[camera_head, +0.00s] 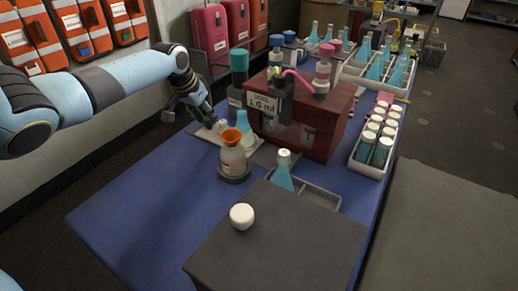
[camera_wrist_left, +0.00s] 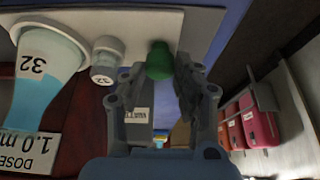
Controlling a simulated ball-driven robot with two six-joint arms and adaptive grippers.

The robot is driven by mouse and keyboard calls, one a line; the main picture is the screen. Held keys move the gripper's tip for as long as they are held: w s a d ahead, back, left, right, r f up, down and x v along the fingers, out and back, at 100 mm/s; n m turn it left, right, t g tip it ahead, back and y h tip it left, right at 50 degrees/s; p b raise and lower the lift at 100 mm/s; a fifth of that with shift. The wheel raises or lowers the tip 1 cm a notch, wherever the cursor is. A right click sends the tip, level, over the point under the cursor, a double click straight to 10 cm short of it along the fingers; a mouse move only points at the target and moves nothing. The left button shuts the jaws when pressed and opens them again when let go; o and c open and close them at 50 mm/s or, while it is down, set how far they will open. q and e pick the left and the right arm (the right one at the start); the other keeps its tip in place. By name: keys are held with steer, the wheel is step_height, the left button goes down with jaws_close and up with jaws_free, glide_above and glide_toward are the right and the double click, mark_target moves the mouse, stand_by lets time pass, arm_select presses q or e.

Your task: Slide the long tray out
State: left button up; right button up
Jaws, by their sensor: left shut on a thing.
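The long tray is a flat pale tray (camera_head: 201,134) on the blue table, at the left side of the dosing machine (camera_head: 310,120). It also shows in the left wrist view (camera_wrist_left: 150,22). A conical flask of blue liquid (camera_head: 243,124), labelled 32 in the left wrist view (camera_wrist_left: 45,65), stands on it, with a white cap (camera_head: 219,127) beside it. A green knob (camera_wrist_left: 160,60) is at the tray's end. My left gripper (camera_head: 203,114) is shut on the green knob; its fingertips lie on both sides of it in the wrist view. My right gripper is not in view.
An orange-topped bottle (camera_head: 233,157) stands in front of the tray, and a dark green-capped bottle (camera_head: 238,75) behind it. The table's front left is clear.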

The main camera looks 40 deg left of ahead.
arm_select(q)
steer(key=shift+s+a+b, duration=0.2)
steer(key=shift+a+b, duration=0.35)
steer(key=shift+a, duration=1.3)
steer(key=o, duration=0.8)
steer(key=shift+o, duration=0.2)
steer(key=shift+r, duration=0.1)
step_height(320, 180, up, 7)
steer(key=p, duration=0.7)
